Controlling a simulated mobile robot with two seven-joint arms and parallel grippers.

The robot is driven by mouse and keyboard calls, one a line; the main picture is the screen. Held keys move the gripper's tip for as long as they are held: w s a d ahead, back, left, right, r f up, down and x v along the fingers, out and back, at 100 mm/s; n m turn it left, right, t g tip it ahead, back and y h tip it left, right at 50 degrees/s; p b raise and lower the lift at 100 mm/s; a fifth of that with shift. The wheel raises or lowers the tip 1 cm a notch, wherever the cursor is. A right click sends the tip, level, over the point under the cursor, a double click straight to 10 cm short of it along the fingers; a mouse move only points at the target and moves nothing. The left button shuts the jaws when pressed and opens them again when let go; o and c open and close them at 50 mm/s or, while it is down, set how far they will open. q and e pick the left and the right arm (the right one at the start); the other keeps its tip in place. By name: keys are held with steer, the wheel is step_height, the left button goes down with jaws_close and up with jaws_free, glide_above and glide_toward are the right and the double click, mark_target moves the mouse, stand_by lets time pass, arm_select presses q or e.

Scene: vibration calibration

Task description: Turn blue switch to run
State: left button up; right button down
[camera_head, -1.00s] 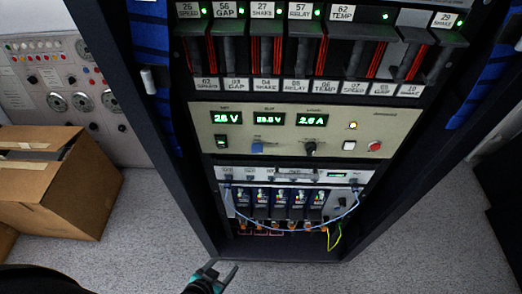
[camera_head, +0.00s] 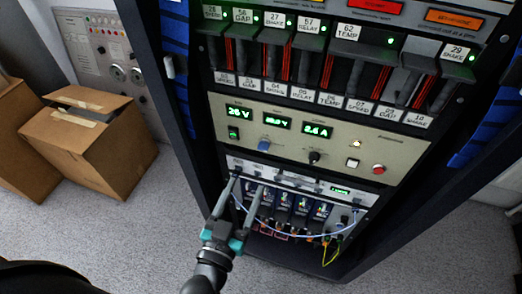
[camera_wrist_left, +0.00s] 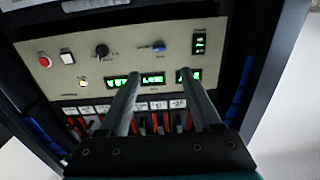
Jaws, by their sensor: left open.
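The blue switch (camera_head: 264,146) is a small blue knob on the beige panel (camera_head: 340,165) of the rack, below the green number displays. It also shows in the left wrist view (camera_wrist_left: 158,46), where the panel appears upside down. My left gripper (camera_head: 245,186) is open and empty. In the head view its fingers point up at the rack, with the tips below the blue switch and over the grey strip under the beige panel. In the left wrist view my left gripper's fingertips (camera_wrist_left: 157,76) are apart from the switch. The switch's label is too small to read. My right gripper is not in view.
A black knob (camera_head: 314,157), a red button (camera_head: 379,169) and a green-lit rocker (camera_head: 233,132) share the panel. Labelled modules (camera_head: 335,80) sit above. Blue modules with a looping cable are below. Cardboard boxes (camera_head: 85,140) stand on the floor at left.

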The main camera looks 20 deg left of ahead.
mark_target(262, 149)
arm_select(q)
steer(key=w, duration=0.5)
steer(key=w+b, duration=0.1)
steer(key=w, duration=0.4)
steer(key=shift+w+d, duration=0.2)
steer(key=shift+w, duration=0.1)
steer(key=shift+w+b, duration=0.35)
steer(key=shift+w, duration=0.5)
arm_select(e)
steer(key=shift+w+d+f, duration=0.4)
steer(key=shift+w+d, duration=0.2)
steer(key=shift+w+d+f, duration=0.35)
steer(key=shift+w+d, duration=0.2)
arm_select(q)
steer(key=shift+c, duration=0.3)
steer(key=c, duration=0.5)
jaws_close()
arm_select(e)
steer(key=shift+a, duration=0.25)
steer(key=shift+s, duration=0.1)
